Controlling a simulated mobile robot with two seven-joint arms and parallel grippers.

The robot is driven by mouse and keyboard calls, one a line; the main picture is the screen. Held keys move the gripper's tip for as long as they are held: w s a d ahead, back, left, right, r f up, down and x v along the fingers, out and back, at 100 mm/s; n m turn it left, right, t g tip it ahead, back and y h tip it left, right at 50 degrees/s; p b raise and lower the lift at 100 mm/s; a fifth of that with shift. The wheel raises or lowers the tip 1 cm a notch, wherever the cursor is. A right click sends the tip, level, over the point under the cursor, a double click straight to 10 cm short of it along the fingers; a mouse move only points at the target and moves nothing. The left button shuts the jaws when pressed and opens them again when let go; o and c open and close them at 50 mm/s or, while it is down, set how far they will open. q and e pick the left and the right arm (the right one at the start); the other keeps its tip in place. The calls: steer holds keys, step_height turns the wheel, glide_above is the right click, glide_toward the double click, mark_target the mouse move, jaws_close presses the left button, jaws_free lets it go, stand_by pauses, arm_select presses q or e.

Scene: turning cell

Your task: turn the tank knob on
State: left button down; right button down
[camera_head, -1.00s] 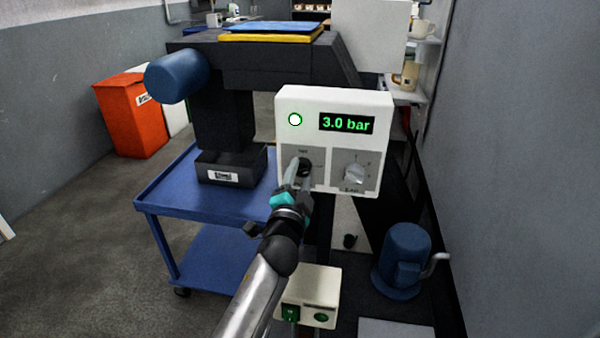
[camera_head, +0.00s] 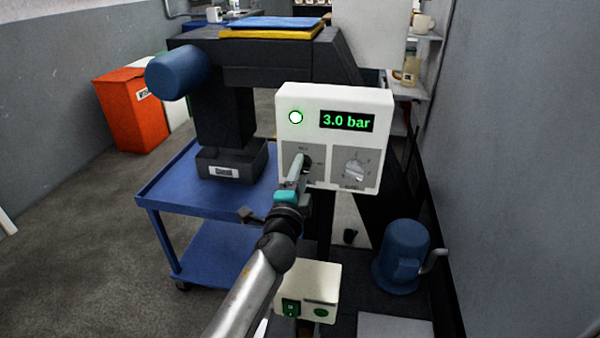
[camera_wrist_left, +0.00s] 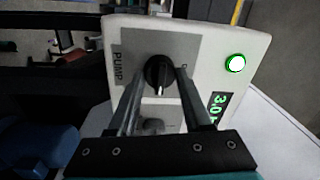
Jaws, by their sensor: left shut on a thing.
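A white control box (camera_head: 335,95) faces me with a lit green lamp (camera_head: 295,117) and a display (camera_head: 347,121) reading 3.0 bar. It has two knobs side by side. The left, black knob (camera_wrist_left: 158,73) sits on a plate lettered PUMP in the left wrist view. My left gripper (camera_head: 299,168) is shut on this black knob, one finger on each side; its white pointer aims down in the wrist view. My right gripper is out of view.
A blue cart (camera_head: 160,189) stands left of the box. Below is a white switch box (camera_head: 318,276) with green switches. A blue pump-like body (camera_head: 401,250) stands at the lower right, near the grey wall (camera_head: 520,180). A red bin (camera_head: 132,105) is farther left.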

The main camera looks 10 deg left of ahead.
arm_select(q)
steer(key=shift+r, duration=0.1)
steer(key=shift+c, duration=1.7)
jaws_free()
steer(key=s+f, duration=0.1)
steer(key=s, duration=1.4)
steer(key=shift+p, duration=0.45)
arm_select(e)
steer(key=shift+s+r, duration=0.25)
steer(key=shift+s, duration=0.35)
arm_select(q)
steer(key=shift+f, duration=0.1)
